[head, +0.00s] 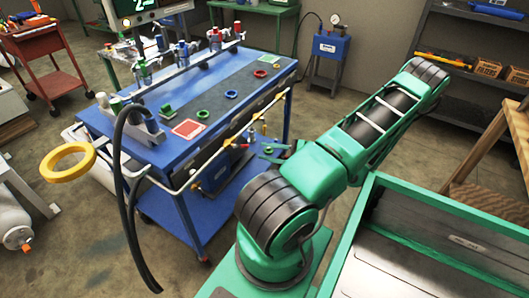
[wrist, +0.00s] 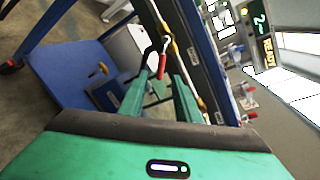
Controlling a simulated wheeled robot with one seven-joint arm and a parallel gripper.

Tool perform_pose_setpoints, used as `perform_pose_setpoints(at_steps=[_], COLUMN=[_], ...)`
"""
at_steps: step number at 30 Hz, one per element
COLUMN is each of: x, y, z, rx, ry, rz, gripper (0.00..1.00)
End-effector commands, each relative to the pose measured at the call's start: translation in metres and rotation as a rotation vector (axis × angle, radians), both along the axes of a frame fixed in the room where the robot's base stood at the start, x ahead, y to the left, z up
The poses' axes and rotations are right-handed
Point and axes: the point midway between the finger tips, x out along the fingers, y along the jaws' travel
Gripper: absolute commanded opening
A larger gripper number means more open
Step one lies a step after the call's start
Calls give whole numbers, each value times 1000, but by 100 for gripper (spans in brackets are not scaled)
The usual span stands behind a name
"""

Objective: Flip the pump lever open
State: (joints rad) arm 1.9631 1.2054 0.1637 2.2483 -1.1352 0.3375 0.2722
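A small lever with a red grip (wrist: 162,66) shows in the wrist view, on a thin metal rod beside the blue cart's edge. I take it to be the pump lever. My gripper (wrist: 160,79) is open, with its two green fingers apart. The red grip appears between the fingertips in the picture; I cannot tell whether it is level with them or beyond them, and no contact is visible. In the head view my gripper (head: 269,154) is at the right side of the cart, below its top. The lever is too small to make out surely there.
The blue cart (head: 225,112) carries a manifold with valves, coloured rings and a black hose (head: 128,190). A white rail with yellow fittings runs along its near side, close to my gripper. A yellow ring (head: 68,177) sticks out left. A green-rimmed bin (head: 430,208) stands right.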

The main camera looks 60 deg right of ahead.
Motion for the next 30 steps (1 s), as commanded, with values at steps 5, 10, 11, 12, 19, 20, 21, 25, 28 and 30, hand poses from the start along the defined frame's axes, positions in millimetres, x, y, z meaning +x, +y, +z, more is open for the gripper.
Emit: perform_pose_setpoints(at_steps=[5, 10, 11, 12, 19, 20, 21, 25, 28, 30], x=[-2, -2, -2, -2, -4, -5, -5, -8, -10, -12], y=[-2, -2, -1, -1, 3, 3, 4, 6, 7, 7], z=[0, 0, -1, -1, -4, -5, -5, -8, -9, -10], rx=[-1, 45, 69, 113, 502, 557, 630, 865, 1041, 1156], ry=[0, 13, 21, 34, 165, 187, 213, 306, 378, 427], rz=[-4, -4, -4, -5, -33, -40, -50, -95, -141, -176], gripper=[30, 0, 0, 0, 0, 0, 0, 0, 0, 0])
